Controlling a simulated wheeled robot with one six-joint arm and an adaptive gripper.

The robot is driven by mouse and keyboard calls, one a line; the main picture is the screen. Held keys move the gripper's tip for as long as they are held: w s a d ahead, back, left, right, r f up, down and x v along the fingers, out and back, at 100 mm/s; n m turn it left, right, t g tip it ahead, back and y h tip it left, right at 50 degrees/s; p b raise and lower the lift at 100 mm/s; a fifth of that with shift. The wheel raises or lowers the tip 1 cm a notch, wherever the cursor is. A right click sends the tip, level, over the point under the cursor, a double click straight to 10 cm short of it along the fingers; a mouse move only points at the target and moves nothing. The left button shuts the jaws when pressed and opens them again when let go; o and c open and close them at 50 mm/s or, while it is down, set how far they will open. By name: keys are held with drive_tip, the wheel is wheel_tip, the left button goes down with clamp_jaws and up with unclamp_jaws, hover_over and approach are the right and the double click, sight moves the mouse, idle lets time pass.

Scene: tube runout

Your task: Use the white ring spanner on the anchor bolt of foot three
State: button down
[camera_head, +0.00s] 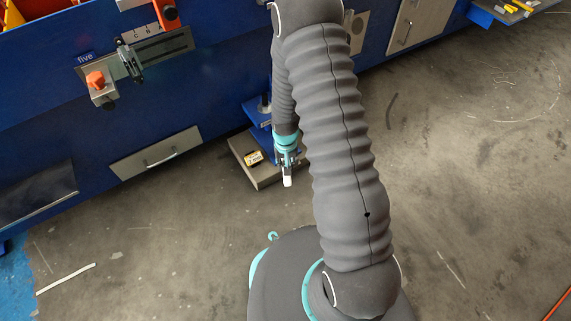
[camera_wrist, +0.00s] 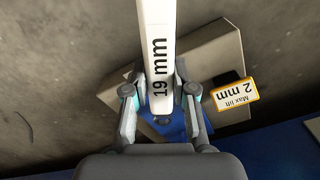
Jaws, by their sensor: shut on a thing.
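My gripper (camera_head: 287,160) is shut on the white ring spanner (camera_head: 288,181), which points down at the front of a blue machine foot. In the wrist view my gripper (camera_wrist: 160,92) has a finger on each side of the white spanner (camera_wrist: 157,35), marked "19 mm". The spanner's far end runs out of the top of that view, so its ring does not show. The foot (camera_head: 257,112) stands on a grey base block (camera_head: 268,181). A small dark round part (camera_wrist: 162,120) shows by the spanner's near end; I cannot tell whether it is the anchor bolt. No foot number is readable.
A yellow-edged plate reading "Max lift 2 mm" (camera_wrist: 236,93) lies on the base block. The blue machine side (camera_head: 40,120) carries a fixture labelled "five" (camera_head: 102,88) and a drawer (camera_head: 157,152). The concrete floor (camera_head: 180,240) in front is mostly clear.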

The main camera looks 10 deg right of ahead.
drive_tip(key=shift+r+p, duration=1.5)
drive_tip(key=shift+r, duration=1)
